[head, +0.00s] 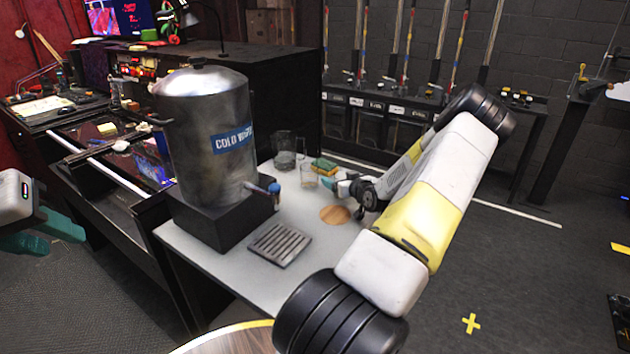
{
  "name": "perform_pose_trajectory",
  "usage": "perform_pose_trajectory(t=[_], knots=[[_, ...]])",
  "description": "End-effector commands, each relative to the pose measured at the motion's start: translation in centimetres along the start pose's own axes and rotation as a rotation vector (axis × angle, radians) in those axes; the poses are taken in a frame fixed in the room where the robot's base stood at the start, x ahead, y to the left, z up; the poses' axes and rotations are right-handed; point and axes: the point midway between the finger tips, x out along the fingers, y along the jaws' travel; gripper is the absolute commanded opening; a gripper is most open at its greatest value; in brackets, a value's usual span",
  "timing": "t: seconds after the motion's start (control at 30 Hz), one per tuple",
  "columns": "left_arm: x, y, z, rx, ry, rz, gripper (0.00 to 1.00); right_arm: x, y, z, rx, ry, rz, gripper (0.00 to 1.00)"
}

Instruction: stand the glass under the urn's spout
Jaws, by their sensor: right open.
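A large steel urn (205,135) labelled as cold water stands on a black block on the white table. Its spout (262,190) sticks out to the right, above the table near a slatted metal drip tray (280,245). A small clear glass (308,178) stands upright on the table behind and right of the spout. My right gripper (338,186) is open, with its teal fingertips just right of the glass; whether they touch it I cannot tell. My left gripper (42,230) is at the left edge, apart from the table, with its fingers spread and empty.
A clear pitcher (286,150) stands behind the glass. A round wooden coaster (335,215) lies in front of my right gripper. A round table edge (232,335) shows at the bottom.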

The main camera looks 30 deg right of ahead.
Motion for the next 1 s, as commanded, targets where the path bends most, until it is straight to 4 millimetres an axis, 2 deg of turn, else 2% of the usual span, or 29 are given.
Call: perform_pose_trajectory(t=[0.2,0.23,0.63,1.0], knots=[[0.0,0.0,0.0,0.0,0.0,0.0,0.36,0.15,0.0,-0.04,-0.001,0.0,0.0,0.82],[0.0,0.0,0.0,0.0,0.0,0.0,0.36,0.15,0.0,-0.04,-0.001,0.0,0.0,0.78],[0.0,0.0,0.0,0.0,0.0,0.0,0.36,0.13,-0.01,-0.07,-0.001,0.001,0.0,0.01],[0.0,0.0,0.0,0.0,0.0,0.0,0.36,-0.06,-0.02,-0.7,-0.001,0.001,-0.001,0.01]])
